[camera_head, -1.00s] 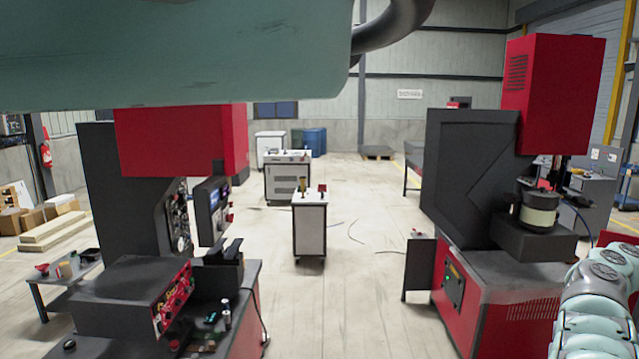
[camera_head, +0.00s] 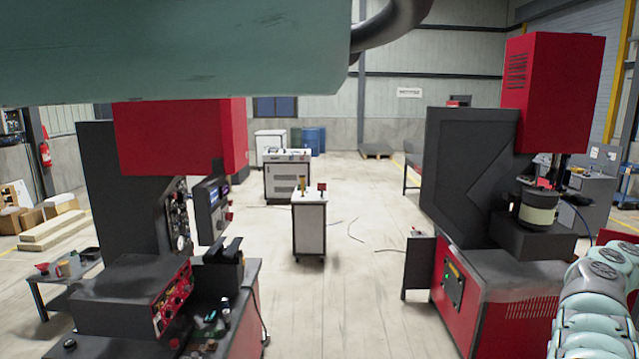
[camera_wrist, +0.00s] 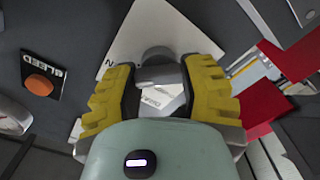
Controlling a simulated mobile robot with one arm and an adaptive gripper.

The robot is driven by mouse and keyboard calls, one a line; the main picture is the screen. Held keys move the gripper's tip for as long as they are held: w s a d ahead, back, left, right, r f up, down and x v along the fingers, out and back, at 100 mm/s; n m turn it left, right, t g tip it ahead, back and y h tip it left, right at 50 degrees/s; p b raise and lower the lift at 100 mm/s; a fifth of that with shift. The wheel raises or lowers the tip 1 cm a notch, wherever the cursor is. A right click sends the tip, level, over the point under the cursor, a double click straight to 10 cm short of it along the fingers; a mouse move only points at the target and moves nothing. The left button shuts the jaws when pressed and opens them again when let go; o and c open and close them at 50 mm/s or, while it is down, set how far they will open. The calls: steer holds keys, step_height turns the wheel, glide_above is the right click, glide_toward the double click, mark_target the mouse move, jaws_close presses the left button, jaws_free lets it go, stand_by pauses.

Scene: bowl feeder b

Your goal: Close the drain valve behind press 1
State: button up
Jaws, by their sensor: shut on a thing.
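My gripper (camera_wrist: 160,95), with yellow ridged fingers, shows in the wrist view. It is shut on a short grey handle (camera_wrist: 158,73), whose rounded end shows between the fingertips. The rest of the handle is hidden by the fingers. Behind it is a white plate (camera_wrist: 165,28) with slanted edges and partly covered lettering; whether it reads open or closed cannot be told. No full valve body shows.
In the wrist view an orange button (camera_wrist: 39,85) marked BLEED is left of the fingers, and red parts (camera_wrist: 262,105) lie close on the right. In the head view, red-and-black presses stand left (camera_head: 180,140) and right (camera_head: 470,170), with a white cart (camera_head: 310,225) between them.

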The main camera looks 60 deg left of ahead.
steer(key=shift+f, duration=0.1)
steer(key=n+b, duration=0.2)
steer(key=n, duration=0.1)
steer(key=shift+f+n, duration=0.1)
steer(key=shift+n, duration=0.3)
steer(key=n+b, duration=0.1)
steer(key=n, duration=0.3)
steer(key=shift+w+a+n, duration=0.1)
steer(key=shift+n, duration=0.2)
steer(key=n, duration=0.4)
steer(key=shift+f+n, duration=0.1)
steer(key=shift+n, duration=0.2)
steer(key=n+p, duration=0.2)
steer(key=n, duration=0.2)
steer(key=shift+f+n, duration=0.1)
steer(key=shift+n, duration=0.3)
steer(key=o, duration=1.2)
